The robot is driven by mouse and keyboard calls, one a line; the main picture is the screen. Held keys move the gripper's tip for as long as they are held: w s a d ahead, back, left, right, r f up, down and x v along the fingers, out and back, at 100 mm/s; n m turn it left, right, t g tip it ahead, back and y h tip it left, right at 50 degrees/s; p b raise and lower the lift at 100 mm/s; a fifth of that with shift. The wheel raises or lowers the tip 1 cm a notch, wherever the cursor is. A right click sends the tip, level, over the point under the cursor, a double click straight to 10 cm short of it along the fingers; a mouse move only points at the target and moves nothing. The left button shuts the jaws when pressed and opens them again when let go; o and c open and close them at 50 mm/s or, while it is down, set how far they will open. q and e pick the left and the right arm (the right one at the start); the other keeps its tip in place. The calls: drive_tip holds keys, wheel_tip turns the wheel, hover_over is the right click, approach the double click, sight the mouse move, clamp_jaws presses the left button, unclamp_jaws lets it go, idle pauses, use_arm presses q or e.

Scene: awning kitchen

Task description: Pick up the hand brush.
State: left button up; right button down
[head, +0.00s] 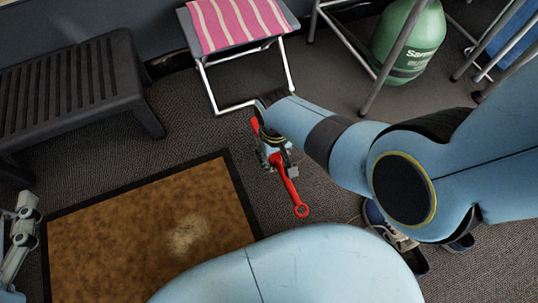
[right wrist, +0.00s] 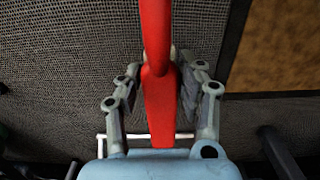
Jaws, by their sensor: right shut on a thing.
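The red hand brush (head: 288,183) is at the middle of the head view, over the grey carpet, its ring-ended handle pointing toward the bottom. My right gripper (head: 272,156) is shut on it, with a finger on either side of the red body. In the right wrist view the brush (right wrist: 158,105) runs lengthwise between the fingers of the gripper (right wrist: 160,82). Its bristles are not clearly visible, and I cannot tell whether it touches the floor. My left gripper (head: 22,232) is partly in view at the left edge, away from the brush; its jaw opening is unclear.
A brown mat with a dark border (head: 150,205) lies left of the brush. A folding stool with a pink striped cloth (head: 238,22) stands behind it. A dark slatted bench (head: 70,90) is at left, a green gas bottle (head: 410,40) at back right, and shoes (head: 400,240) at lower right.

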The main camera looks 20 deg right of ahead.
use_arm(q)
drive_tip(key=s+a+f+g+p, duration=0.1)
drive_tip(key=s+f+g+p, duration=0.2)
drive_tip(key=s+f+g, duration=0.25)
drive_tip(key=shift+s+a+r+n+g+y+p, duration=0.1)
drive_tip(key=shift+s+r+n+g+y+p, duration=0.1)
drive_tip(key=shift+r+g+p, duration=0.65)
drive_tip(key=shift+s+a+r+n+g+y+p, duration=0.15)
drive_tip(key=shift+r+g+p, duration=0.4)
drive_tip(key=shift+r+g, duration=0.55)
drive_tip(key=shift+s+d+r+n+g+y+p, duration=0.15)
drive_tip(key=shift+r+g+y+p, duration=0.1)
drive_tip(key=shift+r+g+p, duration=0.7)
use_arm(e)
drive_tip(key=s+d+r, duration=0.2)
drive_tip(key=d+r, duration=0.4)
drive_tip(key=d, duration=0.3)
drive_tip(key=shift+s+d, duration=0.25)
drive_tip(key=shift+d, duration=0.1)
use_arm(q)
drive_tip(key=shift+a+f, duration=0.1)
use_arm(e)
drive_tip(key=c, duration=1.5)
unclamp_jaws()
drive_tip(key=c, duration=0.4)
use_arm(q)
drive_tip(key=shift+b, duration=0.3)
